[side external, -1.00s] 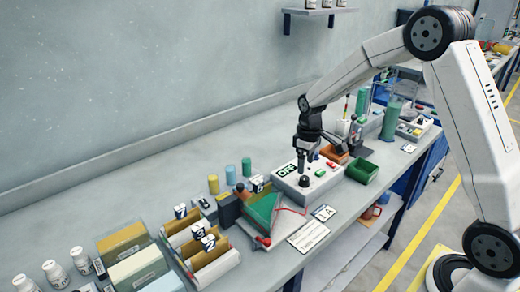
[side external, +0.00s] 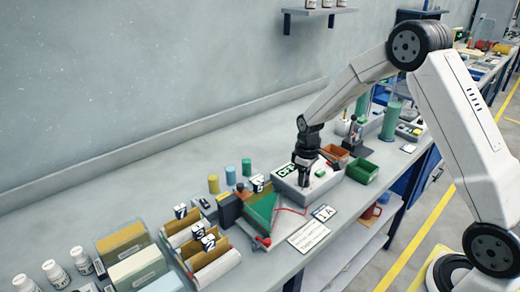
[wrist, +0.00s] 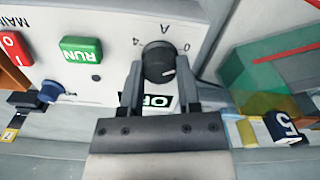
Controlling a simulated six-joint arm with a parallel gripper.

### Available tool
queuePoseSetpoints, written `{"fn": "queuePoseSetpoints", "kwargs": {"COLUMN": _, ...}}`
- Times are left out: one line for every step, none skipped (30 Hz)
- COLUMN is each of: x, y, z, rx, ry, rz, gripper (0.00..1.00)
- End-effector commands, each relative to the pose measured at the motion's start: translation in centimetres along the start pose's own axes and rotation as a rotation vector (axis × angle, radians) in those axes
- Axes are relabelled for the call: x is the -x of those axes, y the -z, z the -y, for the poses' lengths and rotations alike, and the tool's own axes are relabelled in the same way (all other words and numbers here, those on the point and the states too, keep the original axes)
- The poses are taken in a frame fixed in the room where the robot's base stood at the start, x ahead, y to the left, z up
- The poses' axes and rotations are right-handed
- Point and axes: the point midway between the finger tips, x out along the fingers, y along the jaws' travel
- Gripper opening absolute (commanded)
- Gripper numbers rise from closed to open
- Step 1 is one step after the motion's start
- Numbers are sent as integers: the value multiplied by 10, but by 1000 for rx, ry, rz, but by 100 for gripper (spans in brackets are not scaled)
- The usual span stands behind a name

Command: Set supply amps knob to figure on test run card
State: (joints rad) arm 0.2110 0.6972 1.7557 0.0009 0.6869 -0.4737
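The supply box (side external: 322,186) stands on the bench below my gripper. Its black amps knob (wrist: 159,62) shows in the wrist view, on a dial with "0", "4" and "A" marks and a pale pointer line. My gripper (wrist: 160,72) is open, with one finger on each side of the knob; I cannot tell whether they touch it. In the side view my gripper (side external: 304,182) points down at the box and hides the knob. The display (side external: 287,169) reads "OFF". A small card (side external: 324,213) in front of the box seems to read "1 A".
A green RUN button (wrist: 80,50) and a red main switch (wrist: 11,47) sit beside the knob. A larger white card (side external: 308,236) lies near the bench's front edge. Green (side external: 362,171) and orange bins stand right.

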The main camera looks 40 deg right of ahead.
Motion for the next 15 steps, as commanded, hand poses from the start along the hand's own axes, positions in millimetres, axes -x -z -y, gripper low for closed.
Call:
{"fn": "queuePoseSetpoints", "kwargs": {"x": 0, "y": 0, "z": 0, "rx": 0, "ry": 0, "rz": 0, "gripper": 11}}
{"fn": "queuePoseSetpoints", "kwargs": {"x": 0, "y": 0, "z": 0, "rx": 0, "ry": 0, "rz": 0, "gripper": 2}}
{"fn": "queuePoseSetpoints", "kwargs": {"x": 0, "y": 0, "z": 0, "rx": 0, "ry": 0, "rz": 0, "gripper": 0}}
{"fn": "queuePoseSetpoints", "kwargs": {"x": 0, "y": 0, "z": 0, "rx": 0, "ry": 0, "rz": 0, "gripper": 0}}
{"fn": "queuePoseSetpoints", "kwargs": {"x": 0, "y": 0, "z": 0, "rx": 0, "ry": 0, "rz": 0, "gripper": 0}}
{"fn": "queuePoseSetpoints", "kwargs": {"x": 0, "y": 0, "z": 0, "rx": -1, "ry": 0, "rz": 0, "gripper": 0}}
{"fn": "queuePoseSetpoints", "kwargs": {"x": 0, "y": 0, "z": 0, "rx": -2, "ry": 0, "rz": 0, "gripper": 0}}
{"fn": "queuePoseSetpoints", "kwargs": {"x": 0, "y": 0, "z": 0, "rx": -3, "ry": 0, "rz": 0, "gripper": 0}}
{"fn": "queuePoseSetpoints", "kwargs": {"x": 0, "y": 0, "z": 0, "rx": -6, "ry": 1, "rz": 0, "gripper": 0}}
{"fn": "queuePoseSetpoints", "kwargs": {"x": 0, "y": 0, "z": 0, "rx": -9, "ry": 1, "rz": 1, "gripper": 0}}
{"fn": "queuePoseSetpoints", "kwargs": {"x": 0, "y": 0, "z": 0, "rx": -13, "ry": 1, "rz": 1, "gripper": 0}}
{"fn": "queuePoseSetpoints", "kwargs": {"x": 0, "y": 0, "z": 0, "rx": -20, "ry": 1, "rz": 1, "gripper": 0}}
{"fn": "queuePoseSetpoints", "kwargs": {"x": 0, "y": 0, "z": 0, "rx": -26, "ry": 1, "rz": 1, "gripper": 0}}
{"fn": "queuePoseSetpoints", "kwargs": {"x": 0, "y": 0, "z": 0, "rx": -34, "ry": 1, "rz": 1, "gripper": 0}}
{"fn": "queuePoseSetpoints", "kwargs": {"x": 0, "y": 0, "z": 0, "rx": -47, "ry": 1, "rz": 1, "gripper": 0}}
